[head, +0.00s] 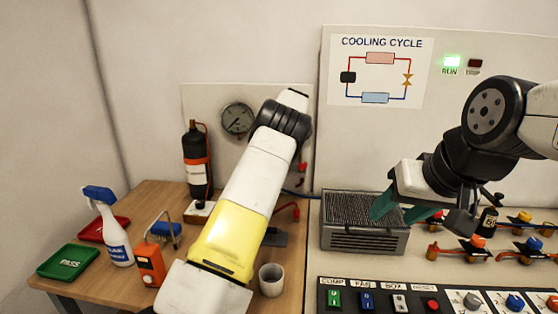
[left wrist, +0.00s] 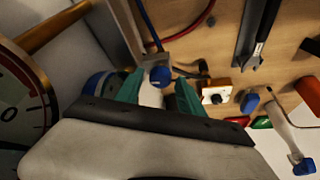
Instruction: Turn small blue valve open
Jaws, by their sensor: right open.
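A small blue valve knob (left wrist: 160,76) shows in the left wrist view, on a grey fitting near a blue hose and a red hose. My left gripper (left wrist: 158,84) has its teal fingers apart on either side of the knob; I cannot tell whether they touch it. In the head view my left arm hides that gripper and the knob. My right gripper (head: 398,215) is open and empty in front of the grey finned unit (head: 364,241). Another blue-capped valve (head: 534,244) sits on the panel at the right.
A round gauge (head: 237,118) is on the back board, with a black cylinder (head: 196,163) beside it. A spray bottle (head: 114,236), green tray (head: 68,262), orange meter (head: 150,265) and grey cup (head: 271,280) stand on the wooden table. The green RUN lamp (head: 451,61) is lit.

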